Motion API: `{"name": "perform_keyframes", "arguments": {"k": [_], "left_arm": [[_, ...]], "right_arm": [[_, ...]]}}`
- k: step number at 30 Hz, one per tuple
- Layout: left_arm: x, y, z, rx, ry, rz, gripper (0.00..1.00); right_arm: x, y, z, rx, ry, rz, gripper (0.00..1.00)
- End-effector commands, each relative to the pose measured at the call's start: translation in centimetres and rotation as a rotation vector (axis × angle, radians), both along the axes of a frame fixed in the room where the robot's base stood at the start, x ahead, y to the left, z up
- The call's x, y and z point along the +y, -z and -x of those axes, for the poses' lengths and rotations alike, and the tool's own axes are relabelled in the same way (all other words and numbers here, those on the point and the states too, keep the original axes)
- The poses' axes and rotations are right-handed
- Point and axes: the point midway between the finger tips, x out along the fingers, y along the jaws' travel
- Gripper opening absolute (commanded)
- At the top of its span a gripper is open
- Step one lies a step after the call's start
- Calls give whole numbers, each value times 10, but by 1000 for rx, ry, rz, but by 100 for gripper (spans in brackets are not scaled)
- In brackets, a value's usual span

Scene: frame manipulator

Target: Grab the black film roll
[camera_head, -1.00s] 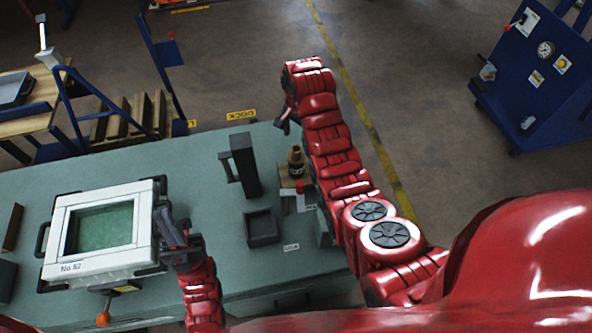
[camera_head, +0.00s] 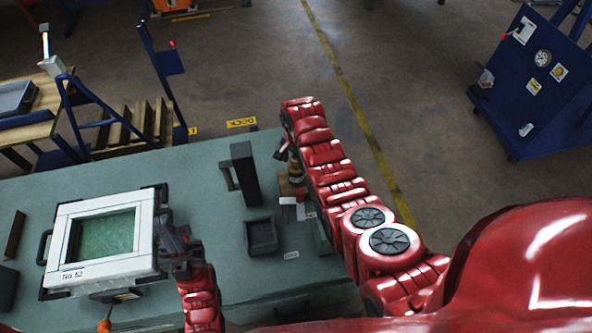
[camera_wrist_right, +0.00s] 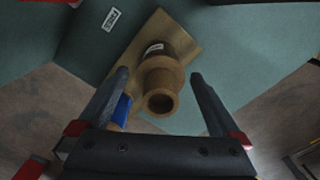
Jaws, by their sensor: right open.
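A brown, stepped, round piece with a hollow end and a white label (camera_wrist_right: 160,78) stands between the fingers of my right gripper (camera_wrist_right: 159,73) in the right wrist view. The fingers are open, with a gap on both sides. In the head view this piece (camera_head: 295,170) is partly hidden by my right arm and gripper (camera_head: 283,149). It looks brown, and I cannot tell for sure that it is the black film roll. My left gripper (camera_head: 176,246) is at the right side of a white frame (camera_head: 150,235); its jaws are unclear.
The piece stands on a wooden board (camera_wrist_right: 190,47). A tall black block with a handle (camera_head: 245,172) and a dark square tray (camera_head: 262,236) are to its left on the green table (camera_head: 205,190). A blue stand (camera_head: 530,80) is far right on the floor.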

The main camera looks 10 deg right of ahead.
Motion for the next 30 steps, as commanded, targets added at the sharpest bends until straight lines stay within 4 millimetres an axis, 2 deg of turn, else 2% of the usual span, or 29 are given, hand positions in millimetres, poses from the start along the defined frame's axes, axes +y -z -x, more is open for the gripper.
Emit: {"name": "perform_keyframes", "arguments": {"k": [5,6,22,30], "left_arm": [[0,0,0,0,0,0,0],[0,0,0,0,0,0,0],[0,0,0,0,0,0,0],[0,0,0,0,0,0,0]], "right_arm": [[0,0,0,-1,0,0,100],[0,0,0,-1,0,0,96],[0,0,0,-1,0,0,1],[0,0,-1,-1,0,0,0]]}}
